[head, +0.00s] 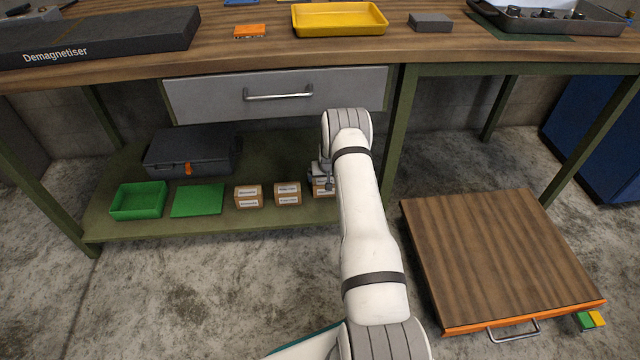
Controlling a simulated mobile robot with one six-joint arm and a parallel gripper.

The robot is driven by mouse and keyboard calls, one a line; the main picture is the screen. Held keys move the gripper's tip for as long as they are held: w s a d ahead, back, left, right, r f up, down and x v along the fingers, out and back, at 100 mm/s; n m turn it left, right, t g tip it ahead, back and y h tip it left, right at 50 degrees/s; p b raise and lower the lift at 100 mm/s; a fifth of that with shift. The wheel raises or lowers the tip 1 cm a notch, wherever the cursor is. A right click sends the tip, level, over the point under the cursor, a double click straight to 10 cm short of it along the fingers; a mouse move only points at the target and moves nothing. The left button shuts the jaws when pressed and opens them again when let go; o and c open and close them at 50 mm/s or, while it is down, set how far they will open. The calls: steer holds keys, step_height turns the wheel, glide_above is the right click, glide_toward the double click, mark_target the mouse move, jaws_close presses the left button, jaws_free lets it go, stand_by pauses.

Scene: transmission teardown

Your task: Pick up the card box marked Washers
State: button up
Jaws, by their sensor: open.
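Several card boxes with white labels sit in a row on the green lower shelf under the bench: a left box (248,197), a middle box (288,194) and a right box (322,190). The label print is too small to read, so I cannot tell which is marked Washers. My gripper (321,182) is open at the right box, reaching in under the bench. It and my arm partly hide that box. I cannot tell whether the fingers touch it or stand around it.
A green tray (138,201), a green flat panel (198,200) and a dark case (192,151) share the shelf (160,231). A drawer (220,97) hangs above. A bench leg (401,130) stands right of my arm. A wood-topped unit (500,255) stands on the floor.

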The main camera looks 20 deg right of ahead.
steer(key=b+x, duration=0.1)
steer(key=x, duration=0.1)
steer(key=b+x, duration=0.1)
steer(key=x, duration=0.1)
steer(key=b+x, duration=0.1)
steer(key=x, duration=0.2)
steer(key=shift+s+a+f+b, duration=0.25)
steer(key=shift+f+b, duration=0.05)
steer(key=shift+b, duration=0.1)
steer(key=shift+r, duration=0.1)
steer(key=shift+c, duration=0.2)
steer(key=c, duration=0.9)
